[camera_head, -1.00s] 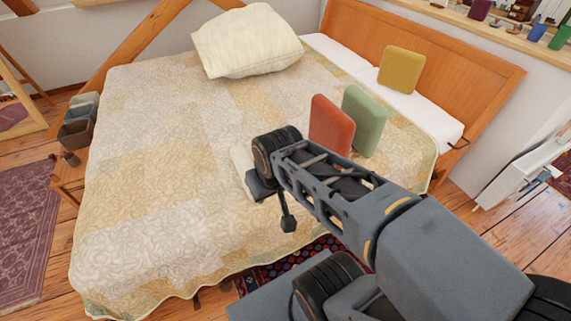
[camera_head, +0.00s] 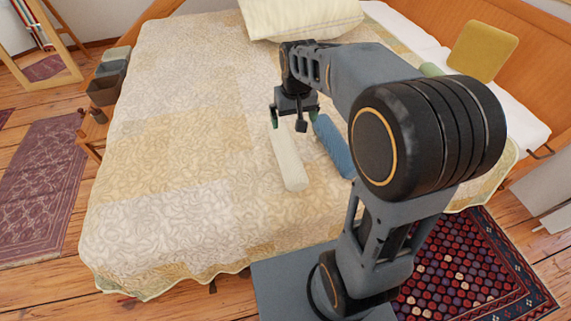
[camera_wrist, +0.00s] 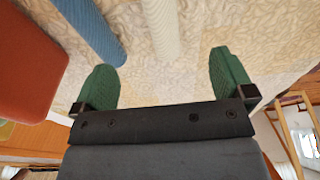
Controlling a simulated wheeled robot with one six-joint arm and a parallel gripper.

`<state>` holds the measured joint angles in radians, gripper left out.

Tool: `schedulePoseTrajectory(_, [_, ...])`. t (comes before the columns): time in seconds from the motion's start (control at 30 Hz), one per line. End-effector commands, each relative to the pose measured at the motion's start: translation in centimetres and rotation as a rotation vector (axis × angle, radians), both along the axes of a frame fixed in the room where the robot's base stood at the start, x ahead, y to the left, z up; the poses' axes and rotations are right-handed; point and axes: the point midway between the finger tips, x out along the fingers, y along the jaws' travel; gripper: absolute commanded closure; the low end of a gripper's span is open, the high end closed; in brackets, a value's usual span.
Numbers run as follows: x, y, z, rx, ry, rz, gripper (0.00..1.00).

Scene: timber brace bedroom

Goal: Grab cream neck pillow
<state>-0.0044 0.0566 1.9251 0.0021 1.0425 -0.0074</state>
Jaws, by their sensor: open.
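The cream neck pillow (camera_head: 290,162) is a pale roll lying on the bed's quilt. Its far end is partly hidden by my gripper (camera_head: 294,119) in the head view. My gripper is open and empty, with green fingertips, at or above that far end. In the wrist view the pillow (camera_wrist: 162,32) shows beyond the gap between the fingertips of my gripper (camera_wrist: 165,76). It appears apart from both fingers; the exact height gap cannot be told.
A blue roll (camera_head: 332,147) lies just right of the cream pillow and also shows in the wrist view (camera_wrist: 92,30). A red cushion (camera_wrist: 30,62) is at the wrist view's left. A big cream pillow (camera_head: 300,17) and a yellow cushion (camera_head: 482,50) are farther back. The quilt's left side (camera_head: 180,140) is clear.

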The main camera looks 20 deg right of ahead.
Motion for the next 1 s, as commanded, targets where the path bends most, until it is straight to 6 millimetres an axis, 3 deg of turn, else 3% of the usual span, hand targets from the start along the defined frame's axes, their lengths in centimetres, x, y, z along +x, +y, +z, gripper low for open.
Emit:
schedulePoseTrajectory(0.03, [1.8,-0.1,-3.3,-0.001,0.026,-0.002,0.00])
schedulePoseTrajectory(0.1, [3.8,-0.2,-5.6,-0.001,0.053,-0.002,0.00])
schedulePoseTrajectory(0.33, [7.7,-0.1,-10.6,-0.002,0.106,0.001,0.00])
schedulePoseTrajectory(0.8, [8.5,0.1,-18.6,-0.003,0.120,0.004,0.00])
schedulePoseTrajectory(1.0, [8.5,0.1,-19.9,-0.003,0.118,0.004,0.00])
